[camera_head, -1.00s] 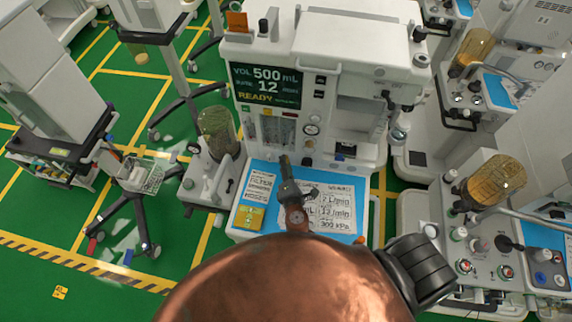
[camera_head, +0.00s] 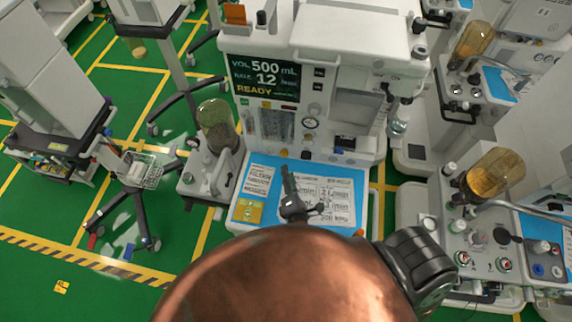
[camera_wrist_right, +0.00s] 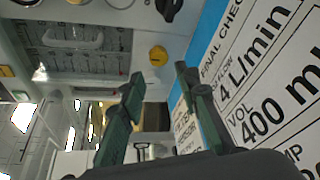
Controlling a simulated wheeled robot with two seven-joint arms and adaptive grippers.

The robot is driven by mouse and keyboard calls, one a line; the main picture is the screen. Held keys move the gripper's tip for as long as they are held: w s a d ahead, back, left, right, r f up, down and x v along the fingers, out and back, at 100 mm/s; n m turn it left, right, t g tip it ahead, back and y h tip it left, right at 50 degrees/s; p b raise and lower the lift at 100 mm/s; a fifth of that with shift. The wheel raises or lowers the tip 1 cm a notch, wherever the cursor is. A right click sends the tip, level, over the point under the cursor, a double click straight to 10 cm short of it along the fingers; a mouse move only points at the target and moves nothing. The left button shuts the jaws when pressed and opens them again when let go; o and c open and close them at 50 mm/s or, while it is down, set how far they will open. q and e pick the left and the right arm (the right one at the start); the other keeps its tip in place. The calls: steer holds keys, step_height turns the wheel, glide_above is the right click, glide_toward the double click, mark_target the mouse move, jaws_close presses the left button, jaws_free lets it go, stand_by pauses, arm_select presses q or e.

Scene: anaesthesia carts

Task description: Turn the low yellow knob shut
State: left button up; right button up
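The yellow knob (camera_wrist_right: 158,55) shows in the right wrist view as a round disc on the grey panel, just beyond and between my fingertips. My right gripper (camera_wrist_right: 159,74) has two dark green fingers spread apart with a gap between them, and nothing is held. In the head view my right gripper (camera_head: 287,171) hangs above the blue work surface in front of the middle machine, pointing at its front panel. My left gripper is not in view.
The middle machine has a screen (camera_head: 264,78) reading READY. Printed sheets and a yellow card (camera_head: 248,211) lie on its blue work surface (camera_head: 263,162). A glass-domed canister (camera_head: 217,125) stands left of it. Other machines crowd the right; green floor (camera_head: 120,90) is open at left.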

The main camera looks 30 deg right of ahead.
steer(key=shift+v, duration=1.75)
